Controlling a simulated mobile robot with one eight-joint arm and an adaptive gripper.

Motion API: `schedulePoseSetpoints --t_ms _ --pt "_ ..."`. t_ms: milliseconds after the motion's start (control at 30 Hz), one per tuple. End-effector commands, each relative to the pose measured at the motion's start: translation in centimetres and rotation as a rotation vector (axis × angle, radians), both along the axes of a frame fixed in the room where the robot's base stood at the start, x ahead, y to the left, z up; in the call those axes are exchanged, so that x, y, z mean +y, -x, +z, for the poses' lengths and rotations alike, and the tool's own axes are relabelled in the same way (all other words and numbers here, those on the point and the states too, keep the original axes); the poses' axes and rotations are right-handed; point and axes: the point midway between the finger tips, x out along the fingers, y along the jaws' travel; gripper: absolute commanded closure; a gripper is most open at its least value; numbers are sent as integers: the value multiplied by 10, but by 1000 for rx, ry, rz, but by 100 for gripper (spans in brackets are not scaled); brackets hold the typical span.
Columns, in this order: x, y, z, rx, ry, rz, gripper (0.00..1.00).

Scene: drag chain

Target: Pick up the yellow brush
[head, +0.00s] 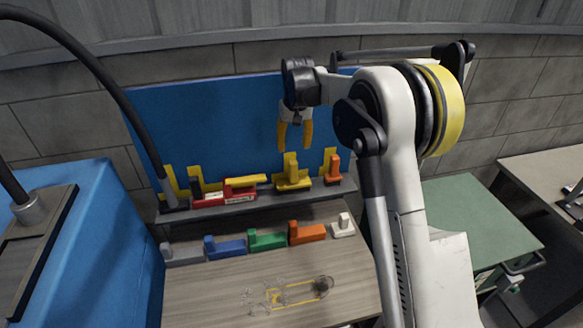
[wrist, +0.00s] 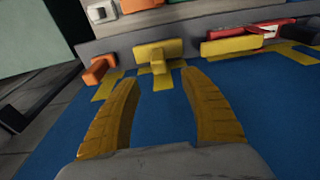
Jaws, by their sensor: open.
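The yellow brush (head: 292,182) is a block with an upright handle on the grey ledge before the blue board, between a long yellow bar and an orange brush. In the wrist view the yellow brush (wrist: 157,52) lies just beyond my fingertips, roughly centred between them. My gripper (head: 294,147) is open and empty, its orange-yellow fingers pointing down above the yellow brush in the head view. Its two fingers also show in the wrist view (wrist: 160,78), spread apart. I see no contact with the brush.
The orange brush (head: 332,172) stands right of the yellow one; the long yellow bar (head: 246,180) and a red piece (head: 209,199) are to its left. Several coloured brushes, including a green one (head: 266,240), line the lower shelf. The blue board (head: 200,120) rises behind.

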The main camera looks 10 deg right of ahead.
Motion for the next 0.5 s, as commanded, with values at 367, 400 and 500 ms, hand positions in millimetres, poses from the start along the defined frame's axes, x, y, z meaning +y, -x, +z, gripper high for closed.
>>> schedulePoseSetpoints --t_ms 367,400,500 --pt "-1 -8 -52 -1 0 0 48" --pt "-1 -9 -55 -1 0 0 48" --pt "-2 -12 -65 -1 0 0 48"
